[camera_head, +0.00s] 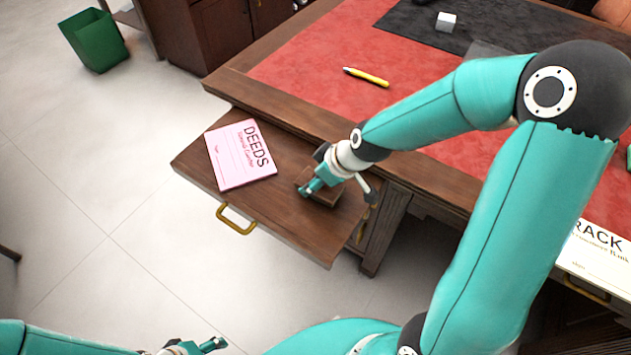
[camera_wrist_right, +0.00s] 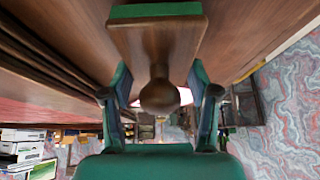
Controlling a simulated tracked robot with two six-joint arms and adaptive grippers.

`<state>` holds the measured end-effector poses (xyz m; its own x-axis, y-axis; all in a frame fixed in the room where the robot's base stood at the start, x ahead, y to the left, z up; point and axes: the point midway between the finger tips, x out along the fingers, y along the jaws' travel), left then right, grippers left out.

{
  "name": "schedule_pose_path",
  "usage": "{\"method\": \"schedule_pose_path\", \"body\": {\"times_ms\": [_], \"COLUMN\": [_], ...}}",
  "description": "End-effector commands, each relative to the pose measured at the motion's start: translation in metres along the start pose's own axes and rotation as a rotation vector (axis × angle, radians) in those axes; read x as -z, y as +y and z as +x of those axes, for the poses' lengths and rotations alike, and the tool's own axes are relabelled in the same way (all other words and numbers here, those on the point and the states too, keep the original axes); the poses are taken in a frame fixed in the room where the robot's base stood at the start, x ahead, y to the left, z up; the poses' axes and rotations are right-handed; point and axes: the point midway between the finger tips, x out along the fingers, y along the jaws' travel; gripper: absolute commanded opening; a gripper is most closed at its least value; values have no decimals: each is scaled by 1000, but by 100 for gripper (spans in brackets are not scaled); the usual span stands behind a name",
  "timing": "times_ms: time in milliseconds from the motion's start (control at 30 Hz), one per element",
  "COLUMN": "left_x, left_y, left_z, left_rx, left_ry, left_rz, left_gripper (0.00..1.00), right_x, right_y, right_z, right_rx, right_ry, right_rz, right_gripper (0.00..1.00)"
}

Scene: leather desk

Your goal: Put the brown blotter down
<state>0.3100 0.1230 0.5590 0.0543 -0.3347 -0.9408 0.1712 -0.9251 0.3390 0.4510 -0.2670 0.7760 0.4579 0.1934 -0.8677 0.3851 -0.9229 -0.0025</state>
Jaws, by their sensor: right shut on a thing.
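The brown blotter is a small wooden block with a round knob and a green edge, close up in the right wrist view (camera_wrist_right: 152,42). In the head view the brown blotter (camera_head: 325,198) is partly hidden under my right gripper (camera_head: 336,184). That gripper is shut on its knob, one finger on each side. The blotter is at the wooden pull-out board (camera_head: 285,228), right of the pink DEEDS folder (camera_head: 240,154). I cannot tell whether it touches the board. My left gripper (camera_head: 208,346) is low at the bottom edge, away from the desk, its jaws unclear.
The red-topped desk (camera_head: 300,65) holds a yellow pen (camera_head: 366,77), a dark mat (camera_head: 410,30) and a white cube (camera_head: 446,21). A white RACK paper (camera_head: 600,255) lies at the right. A green bin (camera_head: 94,42) stands on the floor. The board's front-left part is bare.

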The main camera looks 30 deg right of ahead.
Motion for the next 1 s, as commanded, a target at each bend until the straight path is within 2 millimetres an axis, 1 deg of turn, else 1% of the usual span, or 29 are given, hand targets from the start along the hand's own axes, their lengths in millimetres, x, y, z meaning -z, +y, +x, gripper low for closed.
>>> {"method": "schedule_pose_path", "body": {"times_ms": [33, 267, 367, 400, 533, 567, 867, 1000], "left_x": [0, 0, 0, 0, 0, 0, 0, 0], "left_y": [-1, 0, -1, -2, -1, -1, -1, 0], "left_z": [2, 1, 4, 4, 3, 3, 3, 0], "left_rx": [0, 0, 0, 0, 0, 0, 0, 0], "left_ry": [0, 0, 0, 0, 0, 0, 0, 0], "left_rz": [0, 0, 0, 0, 0, 0, 0, 0], "left_gripper": [63, 63, 63, 63, 63, 63, 63, 63], "right_x": [-2, -2, -3, -3, -3, -3, -2, -1], "right_y": [0, 0, 0, 0, 0, 0, 0, 1], "right_z": [3, 2, 5, 5, 4, 4, 4, -3], "right_rx": [-1, -2, -2, -2, -1, -1, -1, -3], "right_ry": [1, 2, 2, 1, 0, 0, 1, 2], "right_rz": [1, 1, 1, 1, 1, 1, 1, 1], "right_gripper": [15, 15, 15, 62, 83, 85, 85, 85]}}
